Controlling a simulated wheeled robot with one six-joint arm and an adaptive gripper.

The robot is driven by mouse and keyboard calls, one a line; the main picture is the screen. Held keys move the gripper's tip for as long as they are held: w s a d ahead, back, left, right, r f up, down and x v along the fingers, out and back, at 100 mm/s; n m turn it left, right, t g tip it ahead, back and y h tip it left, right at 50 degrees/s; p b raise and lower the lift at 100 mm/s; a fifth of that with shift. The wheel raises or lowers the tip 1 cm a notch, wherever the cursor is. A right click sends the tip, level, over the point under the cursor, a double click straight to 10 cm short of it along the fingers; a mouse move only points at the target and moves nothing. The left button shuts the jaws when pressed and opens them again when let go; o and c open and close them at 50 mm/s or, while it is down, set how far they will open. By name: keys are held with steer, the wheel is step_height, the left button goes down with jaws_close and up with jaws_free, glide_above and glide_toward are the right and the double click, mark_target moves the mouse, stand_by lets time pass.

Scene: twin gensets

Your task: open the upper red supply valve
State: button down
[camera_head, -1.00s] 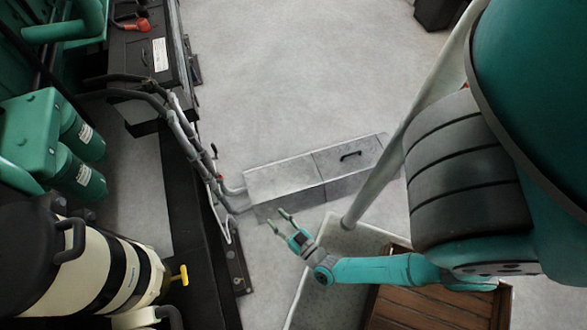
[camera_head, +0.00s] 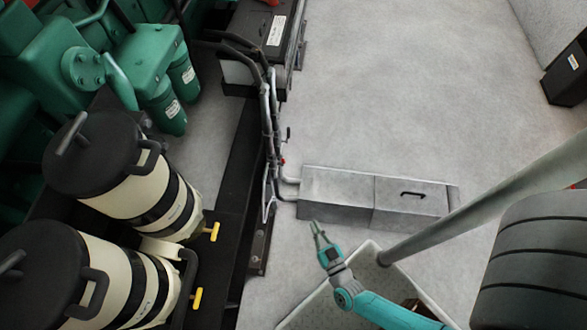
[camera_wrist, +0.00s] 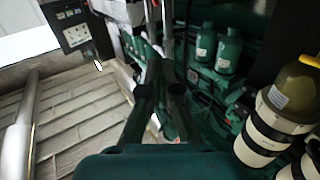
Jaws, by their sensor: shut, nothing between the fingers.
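A small red spot (camera_head: 282,160), which may be a red valve handle, shows on the grey pipes (camera_head: 268,115) beside the black frame in the head view. A dark lever (camera_head: 288,133) stands just above it. They are too small to tell which valve is which or how the handles stand. My gripper (camera_head: 316,226) is shut and empty, below and to the right of the red spot and clearly apart from it. In the wrist view my gripper (camera_wrist: 160,92) points toward green machinery. I cannot make out the red valve there.
A grey metal box (camera_head: 338,187) lies on the floor beside the pipes. Two cream drums with yellow handles (camera_head: 213,231) stand at left. Green canisters (camera_head: 166,108) sit behind them. A pale-rimmed crate (camera_head: 305,310) is under my arm. The floor at upper right is open.

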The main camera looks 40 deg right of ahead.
steer(key=w+a+f+n+g+y, duration=0.2)
steer(key=w+a+f+n+y, duration=0.15)
steer(key=a+n, duration=0.3)
steer(key=w+a+f+n+g+y, duration=0.1)
steer(key=w+a+f+n+y, duration=0.2)
steer(key=w+a+n+y, duration=0.35)
steer(key=n+g+h, duration=0.7)
steer(key=n+h, duration=0.7)
steer(key=h, duration=0.2)
glide_toward(283, 162)
steer(key=w+d+f, duration=0.4)
steer(key=d+f, duration=0.1)
steer(key=f, duration=0.1)
steer(key=shift+d, duration=0.2)
